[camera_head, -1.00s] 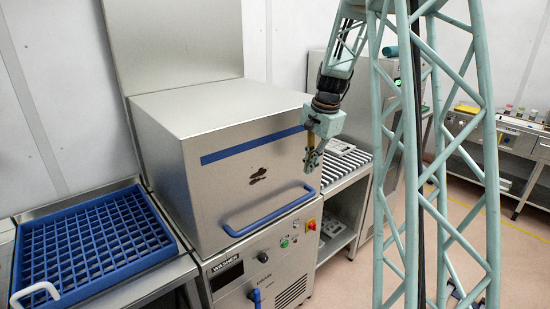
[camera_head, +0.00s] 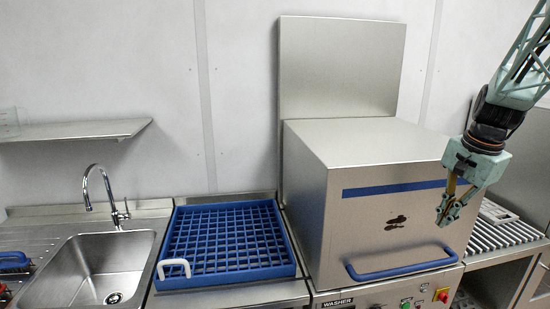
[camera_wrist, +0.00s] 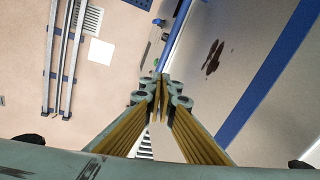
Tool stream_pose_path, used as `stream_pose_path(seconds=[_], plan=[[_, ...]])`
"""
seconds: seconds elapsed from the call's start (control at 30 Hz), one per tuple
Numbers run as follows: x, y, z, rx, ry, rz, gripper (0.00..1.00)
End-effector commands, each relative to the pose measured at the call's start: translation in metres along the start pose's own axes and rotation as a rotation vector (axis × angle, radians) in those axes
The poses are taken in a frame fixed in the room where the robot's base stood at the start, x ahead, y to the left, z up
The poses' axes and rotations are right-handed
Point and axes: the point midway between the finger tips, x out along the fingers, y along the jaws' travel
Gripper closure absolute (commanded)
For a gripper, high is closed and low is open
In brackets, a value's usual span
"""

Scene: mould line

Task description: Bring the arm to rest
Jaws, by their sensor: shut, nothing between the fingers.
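My gripper (camera_head: 447,215) is in the right part of the head view, in front of the washer's front right side, pointing down. Its fingers are together and hold nothing. In the wrist view the gripper (camera_wrist: 160,82) shows with its fingertips meeting. The washer hood (camera_head: 385,235), a steel box with a blue stripe and a dark smudge, is close by the gripper; whether they touch I cannot tell. The wrist view shows the hood's front (camera_wrist: 225,40) on the right.
A blue rack (camera_head: 292,268) with a white handle lies left of the washer. A sink (camera_head: 90,265) with a tap stands further left. A wall shelf (camera_head: 70,131) hangs above. A slatted run-out (camera_head: 490,236) is on the right.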

Motion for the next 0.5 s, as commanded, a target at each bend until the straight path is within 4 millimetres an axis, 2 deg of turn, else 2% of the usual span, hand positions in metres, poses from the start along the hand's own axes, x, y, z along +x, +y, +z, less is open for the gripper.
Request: stream_pose_path(seconds=[0.5], plan=[[-0.057, 0.01, 0.095, -0.23, 0.019, -0.013, 1.0]])
